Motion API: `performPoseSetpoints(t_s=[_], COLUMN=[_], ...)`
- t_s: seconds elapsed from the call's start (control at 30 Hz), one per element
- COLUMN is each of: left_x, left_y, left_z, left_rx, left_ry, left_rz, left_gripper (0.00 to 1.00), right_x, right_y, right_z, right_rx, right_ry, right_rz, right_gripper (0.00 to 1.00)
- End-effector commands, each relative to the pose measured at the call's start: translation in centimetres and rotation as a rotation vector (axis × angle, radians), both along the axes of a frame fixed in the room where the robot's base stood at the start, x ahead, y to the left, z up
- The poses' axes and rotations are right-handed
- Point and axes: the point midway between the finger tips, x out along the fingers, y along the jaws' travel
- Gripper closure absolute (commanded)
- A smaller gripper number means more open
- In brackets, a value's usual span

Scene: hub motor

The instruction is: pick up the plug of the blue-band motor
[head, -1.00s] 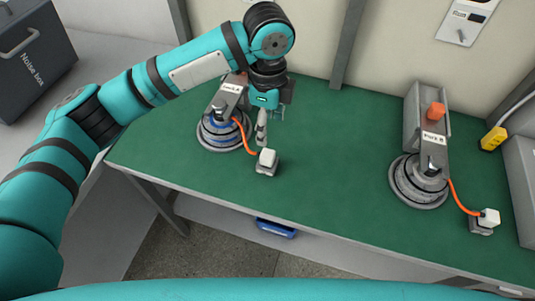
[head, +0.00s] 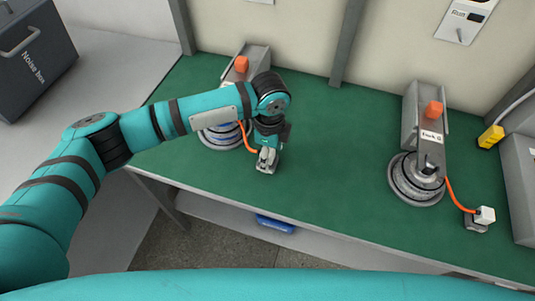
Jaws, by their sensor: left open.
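The blue-band motor (head: 216,138) sits at the left of the green bench, partly hidden behind my left arm. An orange cable (head: 246,139) runs from it to its pale plug (head: 265,164), which stands on a small grey holder near the bench's front edge. My left gripper (head: 267,156) points down right at the plug, with its open fingers at or around it; the exact contact is too small to tell. My right gripper is not in view.
A second motor (head: 417,180) with an orange cable and a white plug (head: 485,215) stands at the right. A yellow connector (head: 491,136) lies near the grey box at the right edge. The bench top (head: 335,170) between the motors is clear. A noise box (head: 35,55) stands far left.

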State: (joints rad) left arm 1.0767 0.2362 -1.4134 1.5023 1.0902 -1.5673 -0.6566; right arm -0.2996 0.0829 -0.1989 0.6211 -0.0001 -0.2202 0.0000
Motion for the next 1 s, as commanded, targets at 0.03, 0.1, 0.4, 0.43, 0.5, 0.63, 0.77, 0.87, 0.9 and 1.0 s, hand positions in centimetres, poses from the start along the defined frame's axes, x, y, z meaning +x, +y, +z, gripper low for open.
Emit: performPoseSetpoints(t_s=[0.03,0.1,0.4,0.43,0.5,0.63,0.77,0.87,0.9,1.0], left_x=[0.01,0.01,0.00,0.00,0.00,0.01,0.01,0.02,0.02,0.05], left_y=[-0.01,-0.01,0.00,0.00,0.00,0.01,0.01,0.00,0.00,-0.01], left_z=[-0.04,-0.04,-0.01,-0.01,-0.01,0.00,0.02,0.03,0.06,0.36], left_rx=[0.000,0.000,0.000,0.000,0.000,0.000,0.000,0.000,0.000,0.000], left_ry=[0.000,0.000,0.000,0.000,0.000,0.000,0.000,0.000,-0.001,-0.001], left_rz=[0.000,0.000,0.000,0.000,0.000,0.000,0.000,0.000,0.000,0.000], left_gripper=[0.40,0.40,0.70,0.74,0.84,1.00,1.00,1.00,1.00,1.00], right_x=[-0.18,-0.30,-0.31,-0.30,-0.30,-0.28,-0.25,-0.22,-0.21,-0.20], right_y=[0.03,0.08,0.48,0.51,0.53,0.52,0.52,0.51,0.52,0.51], right_z=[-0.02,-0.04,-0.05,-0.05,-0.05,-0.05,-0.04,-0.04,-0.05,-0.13], right_rx=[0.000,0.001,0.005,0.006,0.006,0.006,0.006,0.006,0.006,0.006], right_ry=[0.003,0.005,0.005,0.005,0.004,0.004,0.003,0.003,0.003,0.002], right_rz=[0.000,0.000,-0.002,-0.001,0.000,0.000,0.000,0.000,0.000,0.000], right_gripper=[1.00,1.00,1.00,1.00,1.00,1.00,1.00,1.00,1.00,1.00])
